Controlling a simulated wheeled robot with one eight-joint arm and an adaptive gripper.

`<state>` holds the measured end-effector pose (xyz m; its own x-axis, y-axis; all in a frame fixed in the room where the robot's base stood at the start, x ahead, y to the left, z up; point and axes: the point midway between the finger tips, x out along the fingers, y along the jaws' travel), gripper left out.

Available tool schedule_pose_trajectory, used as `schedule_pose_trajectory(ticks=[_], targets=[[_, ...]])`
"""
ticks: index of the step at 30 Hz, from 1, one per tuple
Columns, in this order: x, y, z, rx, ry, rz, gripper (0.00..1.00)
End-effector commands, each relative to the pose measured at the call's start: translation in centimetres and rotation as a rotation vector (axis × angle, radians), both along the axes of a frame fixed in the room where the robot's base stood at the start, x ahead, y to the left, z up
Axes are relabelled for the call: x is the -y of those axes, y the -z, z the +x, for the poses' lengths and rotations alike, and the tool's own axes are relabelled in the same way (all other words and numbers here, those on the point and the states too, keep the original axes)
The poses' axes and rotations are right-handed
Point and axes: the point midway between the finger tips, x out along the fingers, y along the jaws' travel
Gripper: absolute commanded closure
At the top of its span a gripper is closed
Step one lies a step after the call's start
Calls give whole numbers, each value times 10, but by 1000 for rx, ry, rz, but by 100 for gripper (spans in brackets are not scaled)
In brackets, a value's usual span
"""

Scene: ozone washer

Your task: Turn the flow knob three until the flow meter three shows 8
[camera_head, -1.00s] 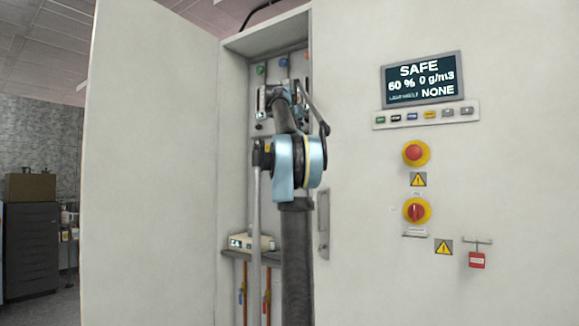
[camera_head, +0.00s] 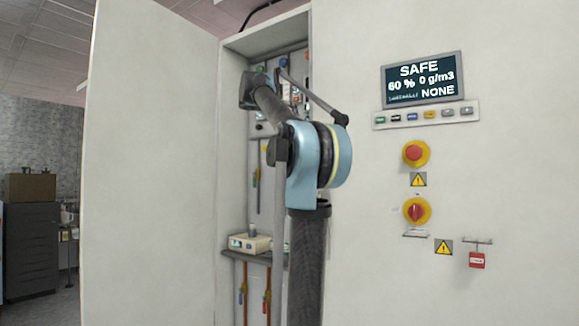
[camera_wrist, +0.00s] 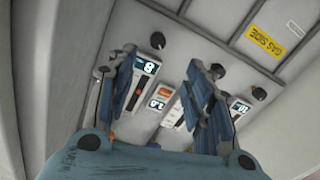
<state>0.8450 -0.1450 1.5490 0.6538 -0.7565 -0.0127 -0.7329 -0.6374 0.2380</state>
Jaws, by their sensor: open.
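In the wrist view, a row of flow meters sits on a pale panel, seen turned round. The left display (camera_wrist: 148,67) seems to read 8, the middle display (camera_wrist: 156,103) is hard to read, and the right display (camera_wrist: 240,107) seems to read 10. Black knobs show at the left (camera_wrist: 158,40), middle (camera_wrist: 217,71) and right (camera_wrist: 259,93). I cannot tell which is number three. My gripper (camera_wrist: 161,60) is open, with its fingers in front of the meters and partly covering them. No knob is visibly gripped. The head view does not show the fingers clearly.
The open cabinet door (camera_head: 150,160) stands left of the opening. A shelf (camera_head: 262,257) inside carries a small device (camera_head: 249,243). A GAS SIDE label (camera_wrist: 275,42) marks the panel.

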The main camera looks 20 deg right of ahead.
Motion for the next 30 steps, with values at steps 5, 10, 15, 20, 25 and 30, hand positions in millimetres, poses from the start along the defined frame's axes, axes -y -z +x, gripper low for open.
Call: schedule_pose_trajectory(ticks=[5,10,15,20,25,30], targets=[[4,30,-6,-49,3,32,53],[5,56,-13,-93,2,59,53],[5,83,-20,-138,-3,86,53],[5,107,-26,-176,-8,111,53],[4,134,-33,-218,-17,138,53],[2,160,-41,-258,-26,164,53]])
